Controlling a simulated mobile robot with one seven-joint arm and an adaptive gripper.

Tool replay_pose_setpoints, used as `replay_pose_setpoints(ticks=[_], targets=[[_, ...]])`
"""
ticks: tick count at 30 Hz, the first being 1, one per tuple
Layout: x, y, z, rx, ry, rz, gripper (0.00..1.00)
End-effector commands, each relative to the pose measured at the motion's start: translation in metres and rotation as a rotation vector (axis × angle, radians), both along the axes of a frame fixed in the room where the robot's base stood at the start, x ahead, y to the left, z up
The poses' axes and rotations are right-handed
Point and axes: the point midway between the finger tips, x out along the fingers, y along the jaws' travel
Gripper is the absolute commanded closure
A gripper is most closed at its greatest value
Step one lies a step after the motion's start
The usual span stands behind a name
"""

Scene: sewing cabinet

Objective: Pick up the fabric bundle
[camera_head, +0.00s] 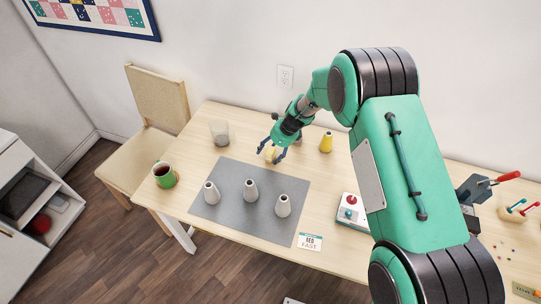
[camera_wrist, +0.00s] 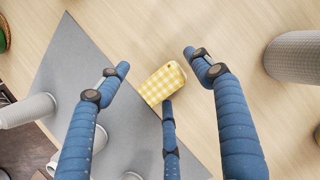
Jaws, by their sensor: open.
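The fabric bundle is a small yellow-and-white checked pouch (camera_wrist: 163,84) lying on the table in the wrist view, by the edge of the grey mat. My gripper (camera_wrist: 156,62) has its blue fingers spread, with the bundle between the left and right ones. The middle finger's tip is close to the bundle's lower edge; I cannot tell if they touch. In the head view my gripper (camera_head: 275,152) points down at the far edge of the mat, and a bit of yellow bundle (camera_head: 270,153) shows between its fingers.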

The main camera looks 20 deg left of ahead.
Motion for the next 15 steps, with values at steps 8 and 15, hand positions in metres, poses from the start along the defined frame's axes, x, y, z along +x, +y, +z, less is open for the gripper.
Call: replay_pose_setpoints(ticks=[8,15], targets=[[-0.0001,-0.0001,0.0001,0.0,0.0,0.0,0.42],[-0.0002,-0.0001,0.0,0.0,0.0,0.0,0.72]])
